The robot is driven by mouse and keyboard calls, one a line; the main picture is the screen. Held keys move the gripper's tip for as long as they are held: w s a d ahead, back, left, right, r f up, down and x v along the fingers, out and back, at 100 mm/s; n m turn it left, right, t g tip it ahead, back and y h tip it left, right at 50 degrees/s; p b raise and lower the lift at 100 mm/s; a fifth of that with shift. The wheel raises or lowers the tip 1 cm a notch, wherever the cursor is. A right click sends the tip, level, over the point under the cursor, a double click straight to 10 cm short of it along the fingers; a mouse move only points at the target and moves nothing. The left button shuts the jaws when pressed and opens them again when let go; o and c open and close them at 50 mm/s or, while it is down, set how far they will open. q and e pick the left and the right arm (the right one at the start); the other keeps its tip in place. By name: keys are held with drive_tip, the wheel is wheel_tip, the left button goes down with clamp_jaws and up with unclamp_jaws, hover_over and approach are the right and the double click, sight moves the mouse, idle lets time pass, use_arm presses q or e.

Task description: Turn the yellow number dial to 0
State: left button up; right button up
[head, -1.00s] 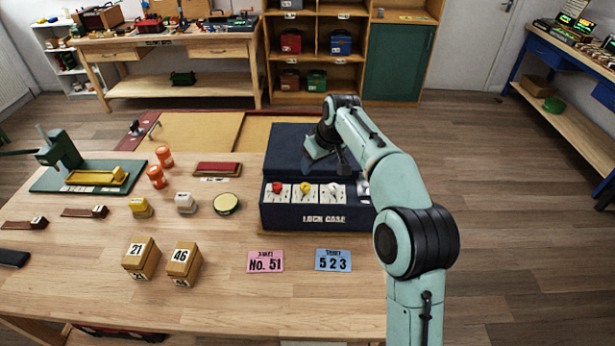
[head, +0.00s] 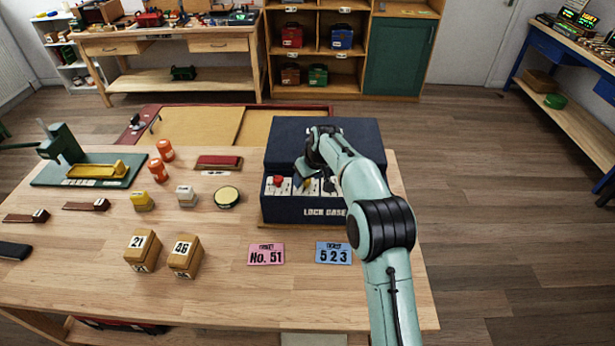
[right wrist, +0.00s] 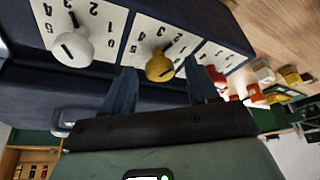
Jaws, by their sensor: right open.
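The dark blue lock case (head: 290,210) stands on the table with three dials on white number plates. The yellow dial (right wrist: 160,66) is in the middle, between the white dial (right wrist: 75,46) and the red dial (head: 278,181). In the right wrist view its pointer nub aims roughly toward the 2; the exact setting is hard to tell. My right gripper (head: 308,182) is open over the yellow dial and partly hides it in the head view. In the right wrist view its fingers (right wrist: 160,84) are to either side of the yellow dial; contact cannot be told. My left gripper is not in view.
A pink ticket (head: 266,254) reading No. 51 and a blue ticket (head: 333,253) reading 523 lie before the case. Wooden blocks marked 21 (head: 142,251) and 46 (head: 185,257) stand to the left. The table's front middle is clear.

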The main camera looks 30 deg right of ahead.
drive_tip(key=c, duration=1)
